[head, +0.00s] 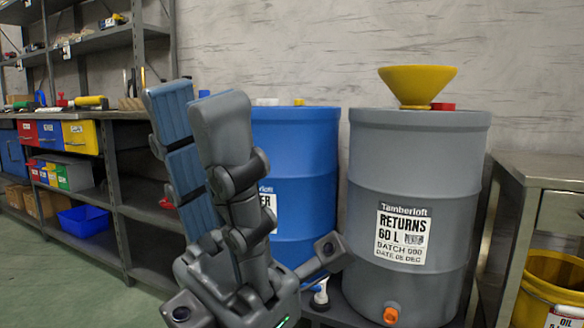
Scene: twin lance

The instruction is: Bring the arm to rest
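My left gripper (195,98) stands large in the middle of the head view, its fingers pointing up. The ribbed blue-grey inner pad of one finger shows beside the other dark grey finger. The fingers look apart, and I see nothing held between them. The gripper is in front of the blue drum (297,150) and hides that drum's left side and part of its label. The rest of my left arm is out of frame below. My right gripper and arm are not in view.
A grey drum (366,238) with a yellow funnel (417,82) on top stands right of the blue drum. A metal table (545,172) and a yellow bucket (537,295) are at far right. Shelving (122,185) with coloured bins lines the left. Green floor (40,275) is clear at lower left.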

